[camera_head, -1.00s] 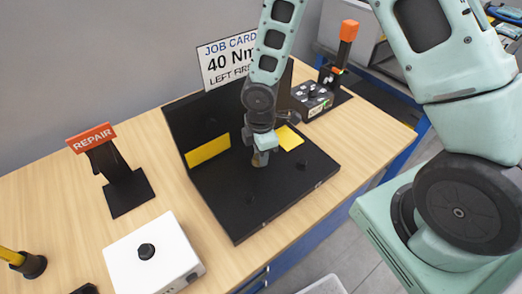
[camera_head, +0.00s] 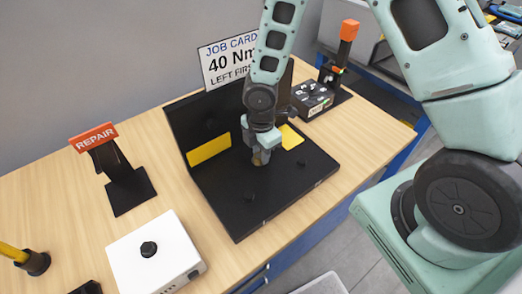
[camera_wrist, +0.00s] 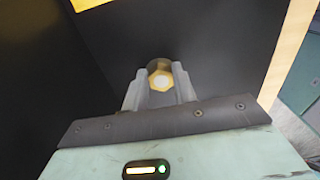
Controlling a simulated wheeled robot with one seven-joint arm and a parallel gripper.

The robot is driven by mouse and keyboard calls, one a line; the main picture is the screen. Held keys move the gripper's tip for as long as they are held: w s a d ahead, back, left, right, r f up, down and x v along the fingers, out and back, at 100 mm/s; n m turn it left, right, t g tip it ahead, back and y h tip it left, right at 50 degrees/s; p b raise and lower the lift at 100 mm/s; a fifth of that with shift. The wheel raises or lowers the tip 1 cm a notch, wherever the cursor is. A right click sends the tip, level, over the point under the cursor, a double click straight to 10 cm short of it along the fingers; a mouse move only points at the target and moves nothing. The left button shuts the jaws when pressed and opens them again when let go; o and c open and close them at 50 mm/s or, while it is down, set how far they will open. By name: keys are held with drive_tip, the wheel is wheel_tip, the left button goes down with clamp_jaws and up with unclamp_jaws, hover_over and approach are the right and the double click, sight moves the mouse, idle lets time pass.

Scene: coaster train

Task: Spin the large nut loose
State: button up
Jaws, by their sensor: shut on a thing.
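The large nut (camera_wrist: 160,68) is a brass-coloured hexagon around a pale round centre, seen between the fingers in the wrist view. In the head view only a small brownish part of the nut (camera_head: 259,162) shows under my gripper. My gripper (camera_head: 261,153) points down at the black fixture's base plate (camera_head: 270,195). In the wrist view my gripper (camera_wrist: 160,88) has its two grey fingers on either side of the nut, shut on it. The nut's lower side and any thread are hidden.
The fixture's upright black panel (camera_head: 190,115) stands behind, with yellow patches nearby. A job card sign (camera_head: 228,60) reads "40 Nm, LEFT FIRST". A black control box (camera_head: 312,98), a REPAIR sign (camera_head: 93,137) and a white box (camera_head: 155,255) stand around the fixture.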

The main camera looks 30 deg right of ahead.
drive_tip(key=o, duration=1)
drive_tip(key=shift+f, duration=0.1)
wheel_tip(320, 180, up, 18)
drive_tip(key=p, duration=0.1)
drive_tip(key=shift+f, duration=0.25)
